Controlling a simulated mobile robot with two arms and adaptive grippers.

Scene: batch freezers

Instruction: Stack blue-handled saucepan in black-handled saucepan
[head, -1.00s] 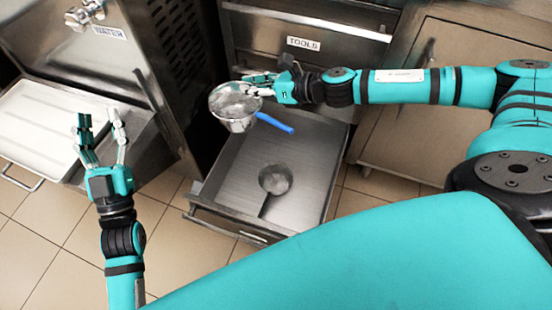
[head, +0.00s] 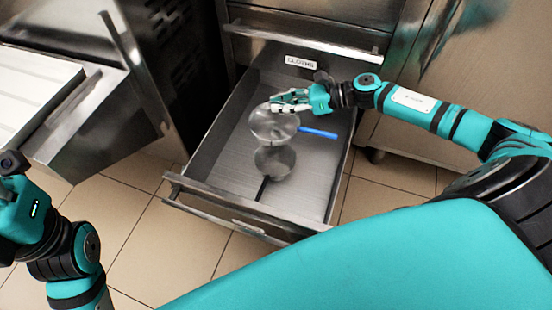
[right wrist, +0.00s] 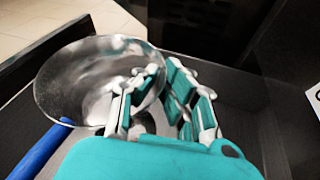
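The blue-handled saucepan (head: 272,127) is at my right gripper (head: 274,105) in the head view, its blue handle pointing right. In the right wrist view the fingers (right wrist: 160,95) straddle the rim of this saucepan (right wrist: 75,80), one finger inside the bowl and one outside. The black-handled saucepan (head: 275,163) lies in the open drawer, its handle towards the drawer front. The blue-handled pan's lower edge overlaps its far rim in the picture; I cannot tell if they touch. My left gripper (head: 22,205) is at the left edge with its fingers cut off.
The open drawer (head: 205,150) has bare floor around the pans and raised side walls. Closed drawers (head: 300,45) with a bar handle stand behind it. A steel unit with a white tray (head: 35,85) is at the left. Tiled floor (head: 130,215) lies in front.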

